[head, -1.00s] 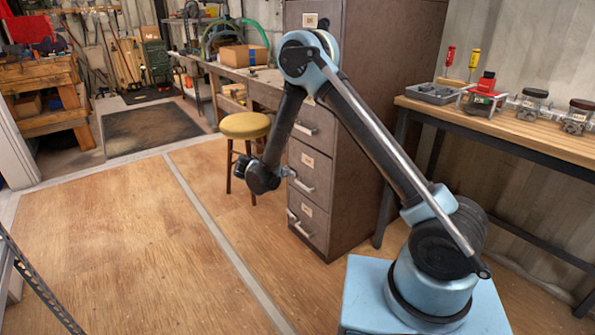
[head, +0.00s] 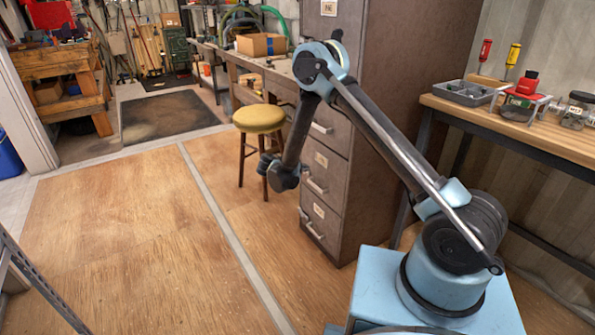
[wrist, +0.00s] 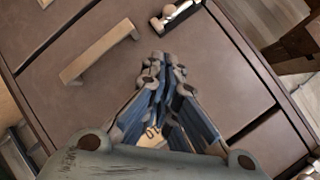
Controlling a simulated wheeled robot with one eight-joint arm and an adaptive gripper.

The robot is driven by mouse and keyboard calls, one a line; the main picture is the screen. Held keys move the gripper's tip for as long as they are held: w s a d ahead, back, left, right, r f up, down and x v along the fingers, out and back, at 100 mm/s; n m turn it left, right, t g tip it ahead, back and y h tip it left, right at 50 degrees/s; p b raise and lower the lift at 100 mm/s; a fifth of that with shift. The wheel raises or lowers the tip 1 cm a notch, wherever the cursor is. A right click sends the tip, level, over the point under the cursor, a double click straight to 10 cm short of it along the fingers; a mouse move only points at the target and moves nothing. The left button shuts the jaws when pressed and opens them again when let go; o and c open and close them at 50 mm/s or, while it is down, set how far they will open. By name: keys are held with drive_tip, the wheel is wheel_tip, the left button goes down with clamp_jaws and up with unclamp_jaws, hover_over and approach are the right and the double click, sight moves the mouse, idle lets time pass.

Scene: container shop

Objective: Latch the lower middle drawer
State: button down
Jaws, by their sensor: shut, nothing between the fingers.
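The lower middle drawer (head: 334,166) is the third one down in the brown filing cabinet. Its front has a label and a pale bar handle (head: 316,186). It looks about flush with the other drawers in the head view; a small gap cannot be told. My gripper (wrist: 157,66) is shut and empty in front of a drawer front (wrist: 75,95) in the wrist view. A bar handle (wrist: 98,53) shows left of the fingertips and a small dark-and-silver fitting, perhaps the latch (wrist: 178,15), above them. Contact with the drawer cannot be told. The fingers partly hide a label.
A yellow-topped stool (head: 259,120) stands left of the filing cabinet (head: 395,100). A workbench (head: 520,125) with a tray and jars is to the right. The wooden floor (head: 130,230) in front is clear.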

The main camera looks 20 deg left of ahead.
drive_tip(key=w+f, duration=0.3)
drive_tip(key=w, duration=0.1)
drive_tip(key=shift+d+f, duration=0.1)
drive_tip(key=shift+d, duration=0.15)
drive_tip(key=shift+w+a+f, duration=0.35)
drive_tip(key=shift+w+f, duration=0.25)
drive_tip(key=shift+f, duration=0.05)
drive_tip(key=shift+a, duration=0.15)
